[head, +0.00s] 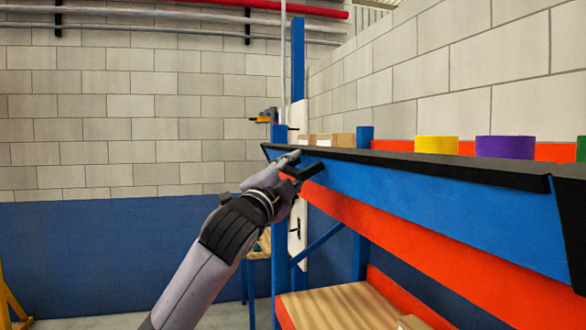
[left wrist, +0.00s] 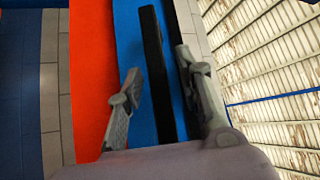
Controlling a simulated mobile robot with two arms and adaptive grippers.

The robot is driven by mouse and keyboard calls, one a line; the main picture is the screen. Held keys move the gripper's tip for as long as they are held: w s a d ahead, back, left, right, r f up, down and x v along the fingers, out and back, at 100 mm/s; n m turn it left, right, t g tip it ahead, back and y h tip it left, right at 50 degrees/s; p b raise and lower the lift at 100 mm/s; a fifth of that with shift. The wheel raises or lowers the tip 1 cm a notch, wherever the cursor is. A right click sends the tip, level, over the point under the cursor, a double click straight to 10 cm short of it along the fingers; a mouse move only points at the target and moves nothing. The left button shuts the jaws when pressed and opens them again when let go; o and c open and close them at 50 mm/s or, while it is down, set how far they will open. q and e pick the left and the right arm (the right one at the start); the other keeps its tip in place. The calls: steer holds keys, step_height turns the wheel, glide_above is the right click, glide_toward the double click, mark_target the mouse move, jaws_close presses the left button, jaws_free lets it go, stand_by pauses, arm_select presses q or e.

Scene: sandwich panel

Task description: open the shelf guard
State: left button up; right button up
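The shelf guard (head: 430,205) looks like a long blue panel with a black top edge (head: 430,167), running along the front of the upper shelf on the right. In the left wrist view the black edge (left wrist: 157,75) stands beside the blue face (left wrist: 130,35). My left gripper (head: 298,166) is at the guard's far left end, at the height of the black edge. In the left wrist view my left gripper (left wrist: 165,100) has its fingers spread, with the black edge between them and a gap on the left side. Contact on the right side is unclear. My right gripper is not in view.
A red beam (head: 440,255) runs below the guard, above a lower wooden shelf (head: 340,305). A blue post (head: 279,220) is just behind my gripper.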

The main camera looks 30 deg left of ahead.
arm_select(q)
steer(key=shift+c, duration=0.3)
jaws_close()
stand_by(0.6)
